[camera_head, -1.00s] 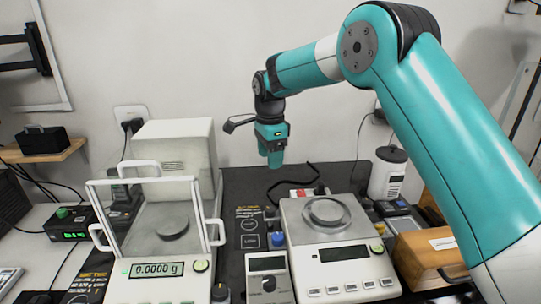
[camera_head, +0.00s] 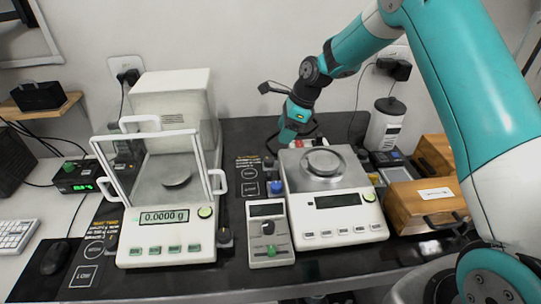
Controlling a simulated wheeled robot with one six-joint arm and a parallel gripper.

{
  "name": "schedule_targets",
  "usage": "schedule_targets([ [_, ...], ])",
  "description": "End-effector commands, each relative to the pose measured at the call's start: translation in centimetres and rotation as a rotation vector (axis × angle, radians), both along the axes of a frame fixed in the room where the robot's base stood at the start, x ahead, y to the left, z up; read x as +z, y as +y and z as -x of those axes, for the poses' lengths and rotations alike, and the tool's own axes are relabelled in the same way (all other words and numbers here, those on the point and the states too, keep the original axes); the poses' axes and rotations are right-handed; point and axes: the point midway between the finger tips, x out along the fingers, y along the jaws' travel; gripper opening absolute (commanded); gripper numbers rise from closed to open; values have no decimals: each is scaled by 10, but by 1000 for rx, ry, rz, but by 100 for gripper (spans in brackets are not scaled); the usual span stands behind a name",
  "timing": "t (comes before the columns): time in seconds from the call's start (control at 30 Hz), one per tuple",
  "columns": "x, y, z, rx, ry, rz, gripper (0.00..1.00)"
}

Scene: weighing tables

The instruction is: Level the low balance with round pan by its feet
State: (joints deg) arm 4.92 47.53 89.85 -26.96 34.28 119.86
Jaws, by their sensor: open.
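The low balance (camera_head: 343,222) with a round pan (camera_head: 322,162) stands on the dark bench right of centre. Its display is dark, and a small round green bubble level (camera_head: 369,197) sits at the front right of its top. A blue knob (camera_head: 277,187) shows beside its left side. A red part (camera_head: 298,143) shows at its back edge; I cannot tell whether it is a foot. My gripper (camera_head: 286,138) points down behind the balance's back left corner. Its fingers are small and partly unclear here, and nothing shows held between them.
A tall balance with a glass draft shield (camera_head: 165,250) reads 0.0000 g on the left. A small grey box with a green knob (camera_head: 268,236) stands between the balances. Wooden boxes (camera_head: 425,205) and a white canister (camera_head: 386,125) crowd the right. A cable (camera_head: 357,110) hangs behind.

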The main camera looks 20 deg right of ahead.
Motion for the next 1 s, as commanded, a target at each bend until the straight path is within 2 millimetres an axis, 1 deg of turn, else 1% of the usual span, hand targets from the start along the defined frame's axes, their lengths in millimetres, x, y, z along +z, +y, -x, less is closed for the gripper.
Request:
schedule_targets([
  [0.03,-11,6,-1,3,4,0,61],
  [0.1,-26,11,-2,2,4,1,61],
  [0.3,-66,27,-8,3,3,1,61],
  [0.4,-82,34,-10,3,2,2,61],
  [0.5,-93,38,-12,2,1,2,61],
  [0.67,-102,41,-13,1,-1,1,61],
  [0.93,-103,41,-13,1,-1,1,61],
  [0.97,-103,41,-13,1,-1,1,56],
  [1.0,-103,41,-13,1,-1,1,47],
])
